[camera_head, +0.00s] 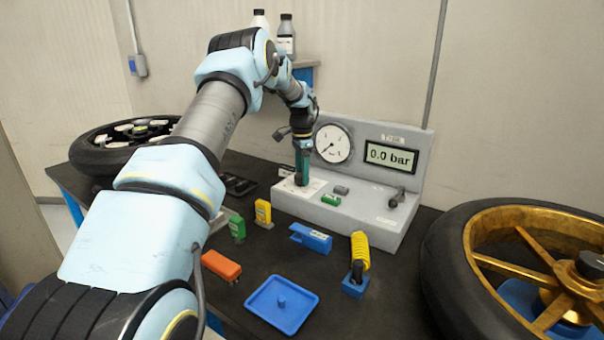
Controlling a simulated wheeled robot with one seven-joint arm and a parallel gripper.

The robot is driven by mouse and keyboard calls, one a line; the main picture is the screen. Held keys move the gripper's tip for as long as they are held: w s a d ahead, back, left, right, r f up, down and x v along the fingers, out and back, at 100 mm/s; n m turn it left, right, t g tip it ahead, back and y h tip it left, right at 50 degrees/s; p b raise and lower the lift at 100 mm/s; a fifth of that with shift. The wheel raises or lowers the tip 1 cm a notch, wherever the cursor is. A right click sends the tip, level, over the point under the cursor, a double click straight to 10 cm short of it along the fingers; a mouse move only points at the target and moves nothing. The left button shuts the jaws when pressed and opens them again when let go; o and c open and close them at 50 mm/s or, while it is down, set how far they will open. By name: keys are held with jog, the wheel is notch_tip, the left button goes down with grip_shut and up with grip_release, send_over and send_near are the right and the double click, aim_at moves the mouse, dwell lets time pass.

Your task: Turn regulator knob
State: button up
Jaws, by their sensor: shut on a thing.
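The grey test stand (375,215) stands on the black table against the wall. Its upright panel bears a round white gauge (332,144) with a dark needle, and a display (390,157) reading 0.0 bar. My gripper (301,182) points straight down at the left end of the stand's base, over a white label plate. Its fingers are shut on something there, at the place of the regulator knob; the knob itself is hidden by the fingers.
On the stand's base are a green block (331,200) and a small lever valve (397,197). Wheels flank the table, including a gold-rimmed one (480,262).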

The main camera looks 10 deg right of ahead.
jog(key=shift+m, duration=0.4)
jog(key=o, duration=1.4)
notch_tip(320, 180, up, 11)
jog(key=shift+f+b, duration=0.1)
jog(key=shift+b, duration=1.15)
jog(key=s+a+n, duration=0.7)
jog(key=s+a, duration=0.4)
jog(key=a, duration=0.3)
jog(key=s+a+f+n, duration=0.1)
jog(key=s+a+n, duration=0.2)
jog(key=s, duration=0.4)
jog(key=s+a+f+n+t, duration=0.1)
jog(key=s+a+f+n, duration=0.1)
jog(key=s+a, duration=0.3)
jog(key=s+a+f+n, duration=0.2)
jog(key=s+a+n, duration=0.1)
jog(key=s, duration=0.7)
jog(key=shift+a+f+n+t, duration=0.2)
jog(key=shift+a+n+t, duration=0.15)
jog(key=shift+a, duration=0.5)
